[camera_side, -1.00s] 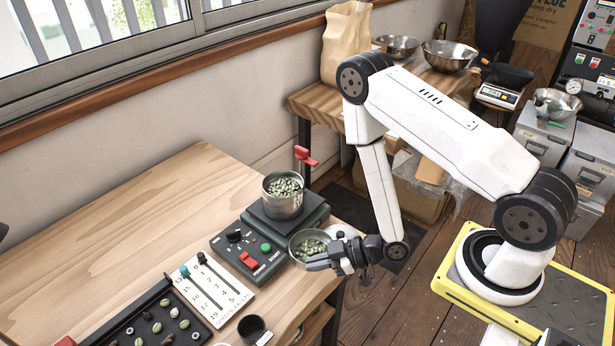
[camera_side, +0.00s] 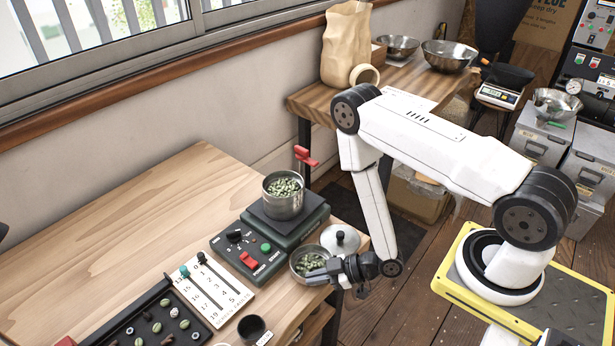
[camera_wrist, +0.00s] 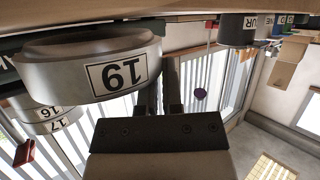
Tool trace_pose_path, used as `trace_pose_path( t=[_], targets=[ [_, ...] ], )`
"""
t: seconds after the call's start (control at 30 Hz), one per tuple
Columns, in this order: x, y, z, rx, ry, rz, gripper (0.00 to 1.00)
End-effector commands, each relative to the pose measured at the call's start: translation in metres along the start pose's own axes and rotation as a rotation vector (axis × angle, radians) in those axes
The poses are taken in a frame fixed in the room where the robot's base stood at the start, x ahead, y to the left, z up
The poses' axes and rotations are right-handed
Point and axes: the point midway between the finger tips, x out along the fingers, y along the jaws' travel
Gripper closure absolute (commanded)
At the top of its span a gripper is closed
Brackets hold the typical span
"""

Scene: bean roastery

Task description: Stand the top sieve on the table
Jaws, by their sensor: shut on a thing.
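The top sieve (camera_side: 298,272) is a round metal ring with pale green beans inside, low at the table's front right edge. Its side bears a 19 in the wrist view (camera_wrist: 75,82), which shows the scene upside down. My gripper (camera_side: 325,273) is shut on the sieve's side wall. The sieve looks level and close to the table; I cannot tell whether it touches. The rest of the sieve stack (camera_side: 283,208), with beans in its open top, stands on the dark shaker (camera_side: 310,219). Labels 16 and 17 show on the stack in the wrist view (camera_wrist: 50,117).
A control panel (camera_side: 240,250), a white numbered board (camera_side: 225,290), a black cup (camera_side: 252,328) and a bean tray (camera_side: 165,325) are to the left. The table's back left (camera_side: 130,215) is clear.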

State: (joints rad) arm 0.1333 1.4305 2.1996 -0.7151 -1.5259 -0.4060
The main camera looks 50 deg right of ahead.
Motion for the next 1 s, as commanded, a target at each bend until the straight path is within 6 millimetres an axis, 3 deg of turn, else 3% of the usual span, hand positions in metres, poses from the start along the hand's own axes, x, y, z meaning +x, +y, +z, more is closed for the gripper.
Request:
trace_pose_path(
  t=[0.37, 0.4, 0.5, 1.0],
  targets=[
    [0.0033, -0.0005, 0.0077, -0.001, 0.001, 0.0, 1.0],
    [0.0033, -0.0006, 0.0078, 0.0, 0.0, 0.0, 0.84],
    [0.0032, -0.0006, 0.0078, 0.0, 0.0, 0.0, 0.58],
    [-0.001, -0.0005, 0.0079, 0.0, -0.001, 0.0, 0.58]
  ],
)
